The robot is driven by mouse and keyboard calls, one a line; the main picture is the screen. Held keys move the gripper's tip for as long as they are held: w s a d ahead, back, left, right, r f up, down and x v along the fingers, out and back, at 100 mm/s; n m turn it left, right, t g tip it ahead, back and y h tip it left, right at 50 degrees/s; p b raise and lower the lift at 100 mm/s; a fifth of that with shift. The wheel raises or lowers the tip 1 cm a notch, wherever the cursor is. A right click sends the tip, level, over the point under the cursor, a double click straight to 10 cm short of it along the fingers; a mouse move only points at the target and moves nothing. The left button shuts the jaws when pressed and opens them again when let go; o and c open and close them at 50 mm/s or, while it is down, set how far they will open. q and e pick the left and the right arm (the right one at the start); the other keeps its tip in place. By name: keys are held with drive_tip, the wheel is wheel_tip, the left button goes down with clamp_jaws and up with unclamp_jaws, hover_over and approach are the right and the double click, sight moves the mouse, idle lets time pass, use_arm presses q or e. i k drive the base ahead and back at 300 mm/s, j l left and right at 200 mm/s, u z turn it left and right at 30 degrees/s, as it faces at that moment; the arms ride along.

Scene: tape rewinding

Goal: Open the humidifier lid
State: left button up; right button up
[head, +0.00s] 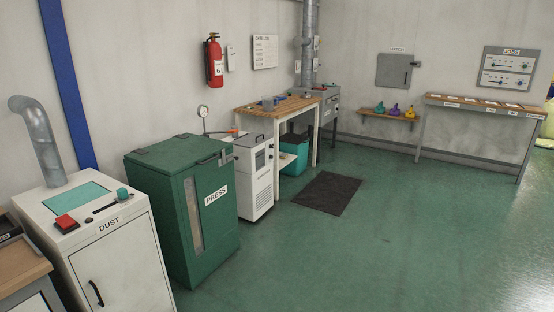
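A white cabinet unit (262,186) stands between the green press and the wooden workbench. It has a dark panel on its front and a flat top that looks shut. A label on it is too small to read, so I cannot confirm that it is the humidifier. The press partly hides its left side. No other thing in view is clearly marked as a humidifier. Neither of my grippers is in view.
The green press (208,240) with its lid down and the white dust cabinet (125,262) stand at the left. Behind are the workbench (307,107), a teal bin (292,164) and a dark mat (327,193). The green floor (400,235) in the middle and right is clear.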

sight(250, 140)
drive_tip(key=i+l+z, duration=0.15)
drive_tip(key=i+z, duration=0.2)
drive_tip(key=i, duration=0.55)
drive_tip(key=i+z, duration=0.35)
drive_tip(key=i, duration=0.5)
drive_tip(key=i+j+u, duration=0.2)
drive_tip(key=i+u, duration=0.25)
drive_tip(key=i, duration=0.2)
drive_tip(key=i+u, duration=0.4)
drive_tip(key=i, duration=0.25)
drive_tip(key=i+l+u, duration=0.25)
drive_tip(key=i+u, duration=0.2)
drive_tip(key=i, duration=0.2)
drive_tip(key=i+j+u, duration=0.1)
drive_tip(key=i+u, duration=0.2)
drive_tip(key=i, duration=1.3)
